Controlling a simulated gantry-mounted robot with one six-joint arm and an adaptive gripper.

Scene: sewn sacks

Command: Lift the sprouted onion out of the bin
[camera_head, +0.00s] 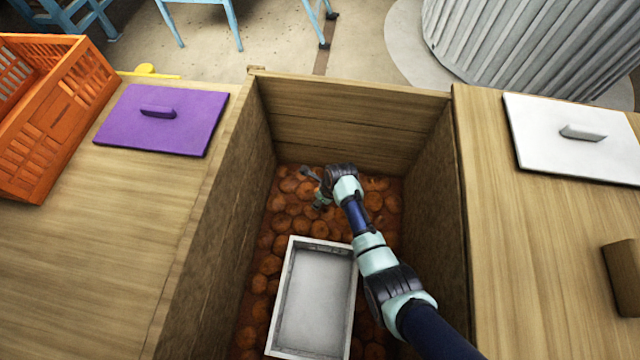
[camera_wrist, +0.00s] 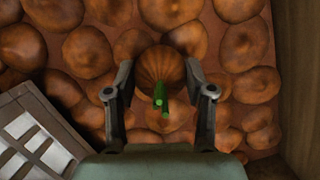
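The sprouted onion (camera_wrist: 160,66) is round and brown, with green shoots pointing up toward the wrist camera. It lies among the other onions in the wooden bin (camera_head: 345,130). My gripper (camera_wrist: 160,72) is open, with one finger at the onion's left and one at its right. The fingertips are close to its sides; whether they touch it is hard to tell. In the head view my gripper (camera_head: 318,190) is low in the bin toward its far end, and the sprouted onion is too small to make out clearly there.
A grey-white tray (camera_head: 287,290) lies on the onions nearer the camera; its edge shows at lower left in the wrist view (camera_wrist: 30,100). Tall bin walls stand around. Purple lid (camera_head: 160,120), orange crate (camera_head: 60,110) and white lid (camera_head: 550,125) rest on the side counters.

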